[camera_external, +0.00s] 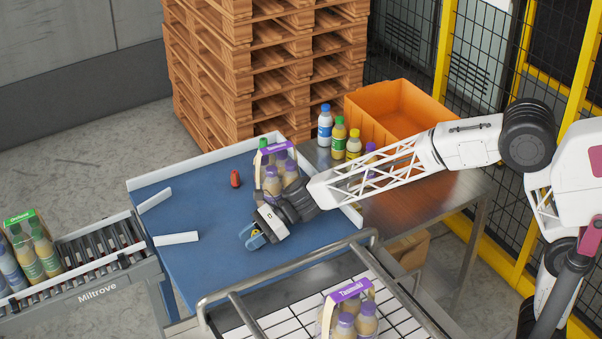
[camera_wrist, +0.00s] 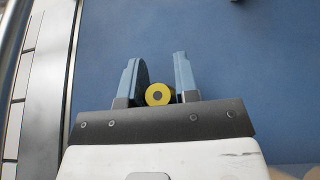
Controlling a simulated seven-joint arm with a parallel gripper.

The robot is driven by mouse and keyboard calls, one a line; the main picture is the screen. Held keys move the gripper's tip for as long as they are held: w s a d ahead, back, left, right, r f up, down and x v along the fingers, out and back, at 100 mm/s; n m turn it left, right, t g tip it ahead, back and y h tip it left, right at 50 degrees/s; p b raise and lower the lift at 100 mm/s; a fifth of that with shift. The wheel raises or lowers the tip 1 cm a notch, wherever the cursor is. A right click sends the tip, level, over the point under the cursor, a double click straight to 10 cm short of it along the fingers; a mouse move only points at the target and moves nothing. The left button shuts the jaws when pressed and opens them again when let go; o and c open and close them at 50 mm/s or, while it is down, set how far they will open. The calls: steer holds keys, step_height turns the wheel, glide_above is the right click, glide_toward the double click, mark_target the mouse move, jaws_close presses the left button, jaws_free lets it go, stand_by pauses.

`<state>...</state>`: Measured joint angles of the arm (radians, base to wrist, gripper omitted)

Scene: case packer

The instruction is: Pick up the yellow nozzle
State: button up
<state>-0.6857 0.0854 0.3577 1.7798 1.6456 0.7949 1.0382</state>
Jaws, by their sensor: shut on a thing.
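The yellow nozzle (camera_wrist: 157,94) shows in the wrist view as a yellow ring with a dark centre, seen end-on. It sits between the two blue fingers of my gripper (camera_wrist: 160,74), close to their base. My gripper is shut on it. In the external view my gripper (camera_external: 254,237) is low over the blue table surface (camera_external: 200,275), towards its front right. The nozzle is mostly hidden by the fingers there. I cannot tell whether the nozzle touches the table.
A small red object (camera_external: 235,179) lies on the blue surface. A bottle pack with a purple handle (camera_external: 276,148) stands behind my gripper. White guides (camera_external: 176,239) stand at the left by the roller conveyor (camera_external: 95,265). A metal rail (camera_external: 290,258) borders the front. An orange crate (camera_external: 375,125) is behind right.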

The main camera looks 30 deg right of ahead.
steer(key=shift+r, duration=0.1)
step_height(320, 180, up, 10)
stand_by(0.7)
stand_by(0.5)
